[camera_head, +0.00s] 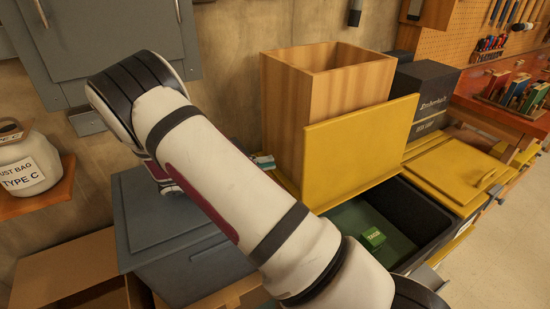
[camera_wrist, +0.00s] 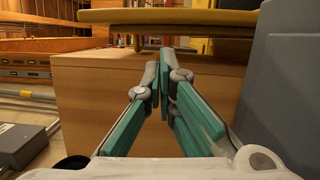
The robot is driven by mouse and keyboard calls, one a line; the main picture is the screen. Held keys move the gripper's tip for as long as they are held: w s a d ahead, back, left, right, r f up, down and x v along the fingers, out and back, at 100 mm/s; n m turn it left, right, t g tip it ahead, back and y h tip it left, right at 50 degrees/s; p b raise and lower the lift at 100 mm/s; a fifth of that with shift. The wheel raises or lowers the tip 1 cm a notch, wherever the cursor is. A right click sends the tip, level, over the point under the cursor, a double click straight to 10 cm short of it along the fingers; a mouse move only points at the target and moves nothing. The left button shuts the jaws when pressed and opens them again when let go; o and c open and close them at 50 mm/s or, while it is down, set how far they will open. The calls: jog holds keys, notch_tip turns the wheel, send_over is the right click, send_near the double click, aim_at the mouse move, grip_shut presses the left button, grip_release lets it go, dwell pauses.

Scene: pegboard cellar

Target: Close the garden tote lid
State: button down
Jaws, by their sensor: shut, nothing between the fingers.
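A tall open wooden box (camera_head: 295,110) stands behind the lid. A black box (camera_head: 425,90) and a closed yellow-lidded bin (camera_head: 455,172) are at right. A grey lidded bin (camera_head: 165,225) is at left. Open floor (camera_head: 515,245) lies at the far right.

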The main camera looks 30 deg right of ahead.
jog(key=p+x, duration=0.1)
jog(key=x, duration=0.8)
jog(key=shift+s, duration=0.15)
